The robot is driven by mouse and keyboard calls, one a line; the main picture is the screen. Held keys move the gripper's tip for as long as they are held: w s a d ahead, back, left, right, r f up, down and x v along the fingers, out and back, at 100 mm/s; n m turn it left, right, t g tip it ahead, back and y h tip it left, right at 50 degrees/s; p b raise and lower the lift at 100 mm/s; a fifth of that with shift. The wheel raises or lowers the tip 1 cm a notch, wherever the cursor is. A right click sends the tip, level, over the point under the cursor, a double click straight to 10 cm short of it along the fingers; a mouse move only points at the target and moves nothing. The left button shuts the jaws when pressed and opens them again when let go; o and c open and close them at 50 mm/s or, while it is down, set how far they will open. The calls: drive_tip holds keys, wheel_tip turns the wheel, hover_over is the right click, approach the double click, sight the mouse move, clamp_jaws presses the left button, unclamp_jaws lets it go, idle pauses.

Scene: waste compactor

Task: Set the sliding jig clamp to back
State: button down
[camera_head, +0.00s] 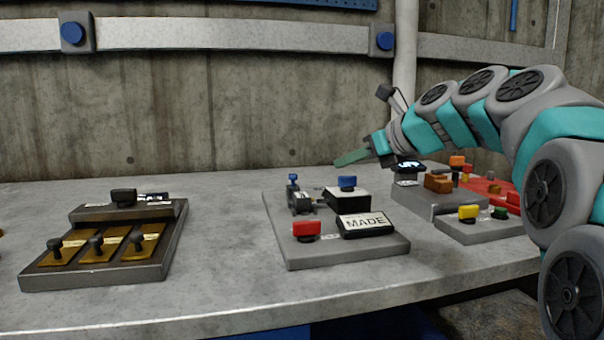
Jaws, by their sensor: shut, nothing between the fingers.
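A grey base plate (355,255) stands on the middle of the bench. At its back left is a dark clamp-like fixture (299,199) with a small blue knob, probably the sliding jig clamp. Next to it on the right is a black and white block (347,199) with a blue knob on top. I cannot tell the clamp's exact setting. My gripper (350,158) is shut and empty, its green fingers pointing left. In the picture it shows above and behind the block, apart from the fixture.
Grey units with coloured knobs (470,225) stand right. Bare bench (225,235) lies between panel and base.

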approach(296, 177)
drive_tip(key=x, duration=0.4)
drive_tip(key=shift+w+a+f+b, duration=0.15)
drive_tip(key=shift+w+f+b, duration=0.05)
drive_tip(key=shift+f+b, duration=0.2)
drive_tip(key=shift+w+a+f, duration=0.15)
drive_tip(key=shift+w+a, duration=0.45)
drive_tip(key=shift+w, duration=0.05)
drive_tip(key=shift+w+a+r+p, duration=0.25)
drive_tip(key=shift+w+p, duration=0.2)
drive_tip(key=shift+p, duration=0.45)
drive_tip(key=shift+w+a+r+p, duration=0.1)
drive_tip(key=shift+w+a+p, duration=0.1)
drive_tip(key=shift+w+p, duration=0.8)
drive_tip(key=shift+w+a+p, duration=0.1)
drive_tip(key=shift+w+p, duration=0.1)
drive_tip(key=shift+p, duration=0.15)
drive_tip(key=shift+w+f, duration=0.1)
drive_tip(key=shift+f, duration=0.25)
